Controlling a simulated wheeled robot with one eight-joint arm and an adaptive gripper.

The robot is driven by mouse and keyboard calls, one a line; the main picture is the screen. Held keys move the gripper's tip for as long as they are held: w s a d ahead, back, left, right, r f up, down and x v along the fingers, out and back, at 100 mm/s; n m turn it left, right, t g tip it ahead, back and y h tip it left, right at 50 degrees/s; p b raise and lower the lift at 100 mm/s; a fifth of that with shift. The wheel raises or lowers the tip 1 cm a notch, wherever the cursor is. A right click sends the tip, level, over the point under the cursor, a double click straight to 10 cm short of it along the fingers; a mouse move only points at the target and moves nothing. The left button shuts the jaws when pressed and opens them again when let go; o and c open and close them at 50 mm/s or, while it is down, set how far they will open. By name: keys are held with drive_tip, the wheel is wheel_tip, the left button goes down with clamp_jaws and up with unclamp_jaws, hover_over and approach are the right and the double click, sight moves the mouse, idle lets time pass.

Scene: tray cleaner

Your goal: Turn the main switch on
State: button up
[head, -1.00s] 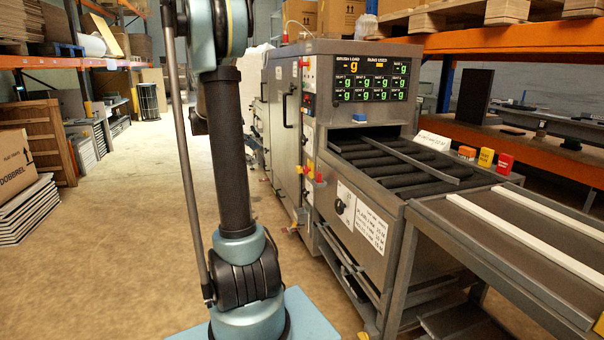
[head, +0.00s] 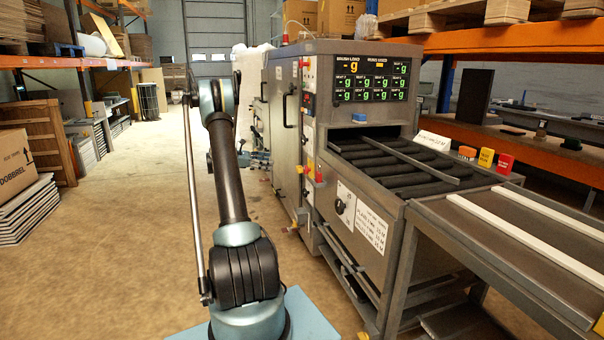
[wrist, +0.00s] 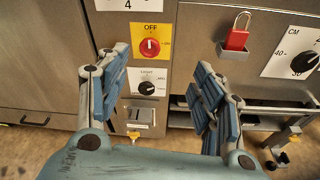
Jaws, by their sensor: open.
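The main switch (wrist: 150,47) is a red rotary knob on a yellow plate marked OFF, in the upper middle of the wrist view. My gripper (wrist: 160,84) is open and empty. Its two blue-padded fingers stand left and right of the switch column, with the switch above and between them in the picture, and they do not hold it. In the head view my gripper (head: 256,159) shows small, past my arm, by the near side of the grey machine (head: 368,218). I cannot clearly make out the main switch in the head view.
Below the switch sit a black knob (wrist: 149,88) and a metal box (wrist: 140,117) with a yellow key under it. The floor aisle (head: 120,200) to the left is free.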

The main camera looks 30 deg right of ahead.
drive_tip(key=n+g+h, duration=0.2)
approach(307, 170)
drive_tip(key=d, duration=0.8)
drive_tip(key=shift+d+f+t, duration=0.2)
drive_tip(key=shift+d+t, duration=0.1)
drive_tip(key=shift+t, duration=0.1)
drive_tip(key=shift+c, duration=0.2)
drive_tip(key=c, duration=1)
